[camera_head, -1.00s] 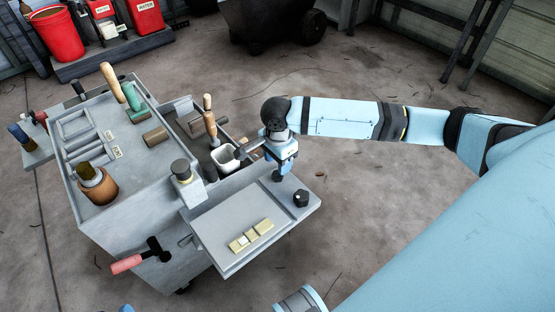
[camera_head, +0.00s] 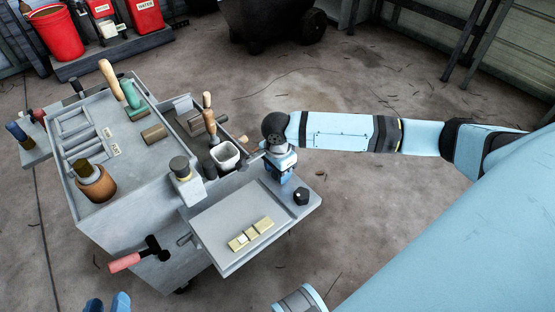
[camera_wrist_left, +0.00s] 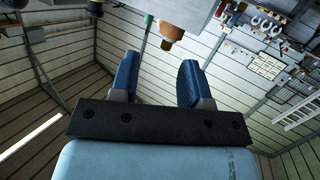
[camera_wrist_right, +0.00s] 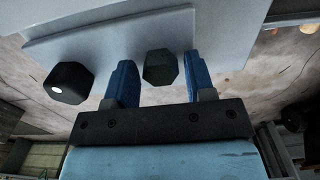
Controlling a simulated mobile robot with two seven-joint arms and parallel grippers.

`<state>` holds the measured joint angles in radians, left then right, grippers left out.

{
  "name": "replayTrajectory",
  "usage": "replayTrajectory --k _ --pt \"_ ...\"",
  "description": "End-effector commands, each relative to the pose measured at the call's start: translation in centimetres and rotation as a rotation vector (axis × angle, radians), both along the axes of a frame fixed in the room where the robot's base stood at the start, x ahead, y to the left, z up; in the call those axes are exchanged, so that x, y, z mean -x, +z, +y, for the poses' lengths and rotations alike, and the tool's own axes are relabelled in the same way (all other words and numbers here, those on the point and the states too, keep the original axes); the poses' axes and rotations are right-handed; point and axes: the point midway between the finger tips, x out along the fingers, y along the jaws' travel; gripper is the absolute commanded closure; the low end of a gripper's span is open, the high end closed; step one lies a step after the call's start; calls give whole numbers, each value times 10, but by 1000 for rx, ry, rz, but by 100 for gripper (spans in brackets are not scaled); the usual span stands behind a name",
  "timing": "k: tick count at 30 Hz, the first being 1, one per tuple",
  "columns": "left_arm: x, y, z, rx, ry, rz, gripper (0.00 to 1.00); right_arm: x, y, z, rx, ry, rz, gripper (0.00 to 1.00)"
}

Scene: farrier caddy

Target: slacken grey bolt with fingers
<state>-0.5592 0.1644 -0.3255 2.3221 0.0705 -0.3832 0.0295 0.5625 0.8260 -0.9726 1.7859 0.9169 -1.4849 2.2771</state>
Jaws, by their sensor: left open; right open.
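A dark grey hexagonal bolt head (camera_wrist_right: 160,68) stands between the two fingers of my right gripper (camera_wrist_right: 158,62) in the right wrist view. The fingers are open, one on each side, with a gap visible at the left finger; contact at the right finger is unclear. In the head view my right gripper (camera_head: 281,170) is low over the caddy's side shelf (camera_head: 222,222) and hides this bolt. A black hexagonal knob (camera_head: 301,197) sits nearby; it also shows in the right wrist view (camera_wrist_right: 68,82). My left gripper (camera_head: 107,303) is open and empty at the bottom left.
A white cup (camera_head: 225,157) and wooden-handled tool (camera_head: 209,115) stand in the caddy behind my right gripper. A red-handled hammer (camera_head: 140,256) hangs at the caddy's front. The floor to the right is clear.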

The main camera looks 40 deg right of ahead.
Motion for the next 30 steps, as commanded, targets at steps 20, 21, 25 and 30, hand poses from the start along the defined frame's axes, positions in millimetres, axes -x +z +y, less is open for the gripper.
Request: replayTrajectory --k 20,21,25,30 --pt "13 -29 15 -78 26 150 57 0 4 0 -1 107 2 96" --pt "16 -32 18 -93 30 177 57 1 6 0 -1 140 2 96" --pt "22 -35 26 -136 38 240 57 1 10 0 -1 274 2 96" --pt "23 -36 30 -164 46 261 57 1 4 0 0 473 2 96"
